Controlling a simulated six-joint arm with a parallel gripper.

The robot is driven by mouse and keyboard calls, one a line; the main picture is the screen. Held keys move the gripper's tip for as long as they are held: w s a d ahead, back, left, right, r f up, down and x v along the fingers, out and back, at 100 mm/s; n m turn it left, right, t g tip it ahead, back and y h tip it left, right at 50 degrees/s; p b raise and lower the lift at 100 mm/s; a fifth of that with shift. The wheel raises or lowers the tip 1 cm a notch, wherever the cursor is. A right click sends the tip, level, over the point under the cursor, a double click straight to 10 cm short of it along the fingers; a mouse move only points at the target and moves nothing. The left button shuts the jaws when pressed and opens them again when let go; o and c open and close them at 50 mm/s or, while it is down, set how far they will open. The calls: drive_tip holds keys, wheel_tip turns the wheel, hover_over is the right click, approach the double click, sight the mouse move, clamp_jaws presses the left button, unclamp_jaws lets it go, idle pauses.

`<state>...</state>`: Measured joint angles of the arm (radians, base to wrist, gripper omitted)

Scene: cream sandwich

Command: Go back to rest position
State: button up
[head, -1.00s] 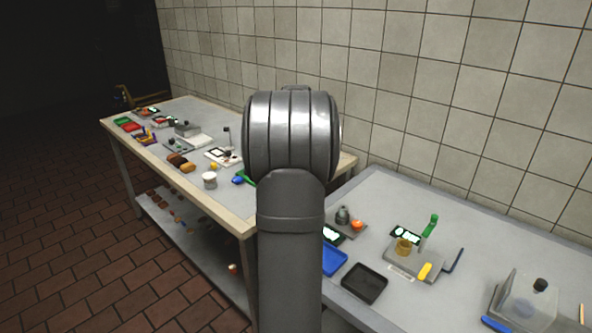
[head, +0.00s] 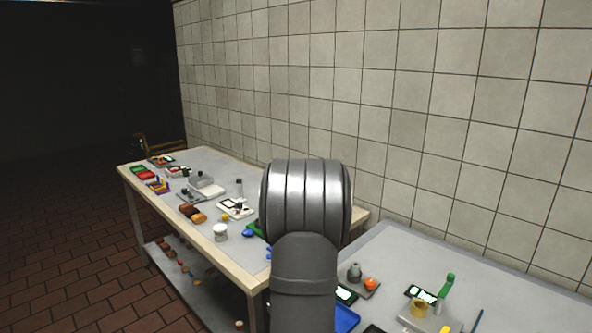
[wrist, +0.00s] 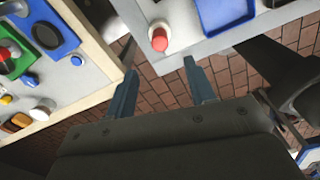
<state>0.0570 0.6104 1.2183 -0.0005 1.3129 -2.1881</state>
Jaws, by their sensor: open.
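My gripper (wrist: 160,90) shows in the wrist view with its two blue-grey fingers spread apart and nothing between them. It hangs over the brick floor (wrist: 165,70) at the gap between the two tables. In the head view my arm stands in the middle of the picture and the gripper itself does not show. No item is held.
The long wood-edged table (head: 240,272) at the left carries several trays, bread pieces and a white cup (head: 220,231). A tiled wall stands behind.

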wheel_tip(320, 180, down, 11)
drive_tip(key=shift+r, duration=0.45)
wheel_tip(320, 180, up, 17)
wheel_tip(320, 180, down, 17)
drive_tip(key=shift+f, duration=0.1)
wheel_tip(320, 180, up, 8)
drive_tip(key=shift+f, duration=0.25)
idle(0.5)
